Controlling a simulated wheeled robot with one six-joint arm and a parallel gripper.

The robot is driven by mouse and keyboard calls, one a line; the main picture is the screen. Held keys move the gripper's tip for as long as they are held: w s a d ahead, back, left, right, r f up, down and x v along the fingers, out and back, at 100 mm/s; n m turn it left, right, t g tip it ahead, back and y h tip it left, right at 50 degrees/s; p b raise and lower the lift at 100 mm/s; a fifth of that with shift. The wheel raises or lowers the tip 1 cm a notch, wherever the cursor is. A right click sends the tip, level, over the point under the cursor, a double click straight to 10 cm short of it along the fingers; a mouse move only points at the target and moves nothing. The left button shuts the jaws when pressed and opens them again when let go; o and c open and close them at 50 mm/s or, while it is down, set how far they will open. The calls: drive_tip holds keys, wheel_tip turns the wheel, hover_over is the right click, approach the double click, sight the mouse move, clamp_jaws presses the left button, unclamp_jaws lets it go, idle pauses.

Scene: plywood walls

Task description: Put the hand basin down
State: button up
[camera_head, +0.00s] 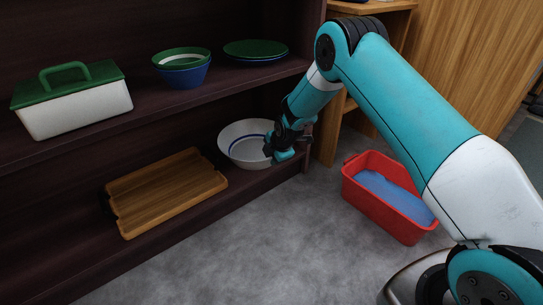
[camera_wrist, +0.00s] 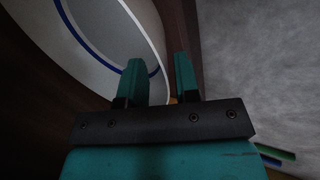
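The hand basin (camera_head: 238,150) is a white, round bowl with a blue ring inside. In the head view it appears to rest on the lower shelf (camera_head: 222,204) at its right end. In the wrist view the basin (camera_wrist: 95,22) fills the upper left. My gripper (camera_head: 277,152) is at the basin's right side. In the wrist view my gripper (camera_wrist: 158,72) is open, with one finger inside the rim and the other outside. The rim runs between them with a gap on both sides. The basin's underside is hidden.
A wooden tray (camera_head: 165,190) lies left of the basin. The upper shelf holds a green-lidded box (camera_head: 75,112), stacked bowls (camera_head: 183,75) and green plates (camera_head: 255,49). A red tub (camera_head: 385,215) with blue contents stands on the floor at right. Grey floor in front is clear.

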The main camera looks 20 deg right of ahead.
drive_tip(key=s+a+r+m+g+y+p, duration=0.1)
drive_tip(key=s+a+r+m, duration=0.15)
drive_tip(key=s+r, duration=0.5)
drive_tip(key=s+a+r+m+g+y+p, duration=0.1)
drive_tip(key=s+a+r+m+p, duration=0.3)
drive_tip(key=r, duration=0.7)
drive_tip(key=s+a+r+b, duration=0.1)
drive_tip(key=s+a+r, duration=0.1)
drive_tip(key=s+r, duration=0.6)
drive_tip(key=s+a+r+m+g, duration=0.1)
drive_tip(key=s+r+m, duration=0.2)
drive_tip(key=s, duration=0.8)
drive_tip(key=s+a+r+m+g+y, duration=0.1)
drive_tip(key=s+r+m+g, duration=0.1)
drive_tip(key=s+r, duration=0.4)
drive_tip(key=s+m, duration=0.1)
drive_tip(key=s, duration=0.4)
drive_tip(key=shift+s+r, duration=0.15)
drive_tip(key=shift+s, duration=0.25)
